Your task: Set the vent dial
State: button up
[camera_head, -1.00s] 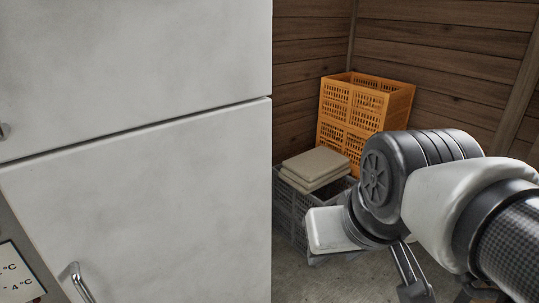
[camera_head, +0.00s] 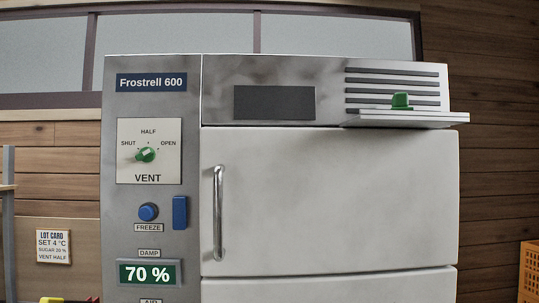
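The vent dial (camera_head: 146,155) is a small green knob on a white plate (camera_head: 130,172) marked VENT. The plate sits on the left control panel of a steel cabinet (camera_head: 330,200) labelled Frostrell 600. SHUT is printed at the dial's left, HALF above it and OPEN at its right. The knob is too small to tell for sure where it points. A lot card (camera_head: 54,246) on the wall at the left reads SET 4 °C and VENT HALF, with a smaller sugar line between. My gripper is not in view.
Below the dial are a blue FREEZE button (camera_head: 148,212), a blue rectangular piece (camera_head: 180,212) and a display reading 70 % (camera_head: 147,273). The door has a vertical handle (camera_head: 219,213). A green object (camera_head: 400,101) rests on a ledge (camera_head: 410,118). An orange crate (camera_head: 531,272) stands at right.

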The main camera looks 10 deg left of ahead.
aim_at(147, 154)
jog(key=u, duration=1.6)
